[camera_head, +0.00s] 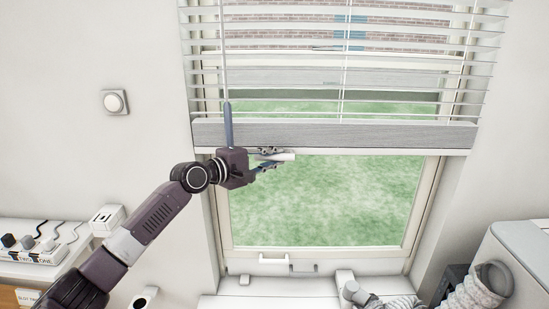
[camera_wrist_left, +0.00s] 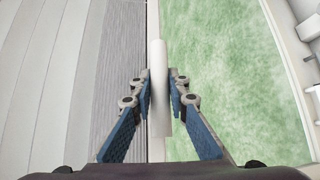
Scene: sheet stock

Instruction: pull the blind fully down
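The blind's grey bottom rail (camera_head: 350,134) hangs level across the upper part of the window, with spread white slats (camera_head: 400,60) above it. Glass with green behind shows below the rail. A white handle (camera_head: 287,157) sticks out at the rail's lower edge, left of the middle. My left gripper (camera_head: 270,160) is at this handle, one finger above and one below. In the left wrist view the handle (camera_wrist_left: 160,60) lies between the fingertips, which look shut against both sides. The rail (camera_wrist_left: 126,60) is left of it there. My right gripper is not in view.
A blue-grey wand (camera_head: 228,125) hangs over the rail's left end, close to my left wrist. The window latch (camera_head: 273,260) is low on the frame. A power strip (camera_head: 35,255) stands at lower left, and a ribbed hose (camera_head: 470,297) at lower right.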

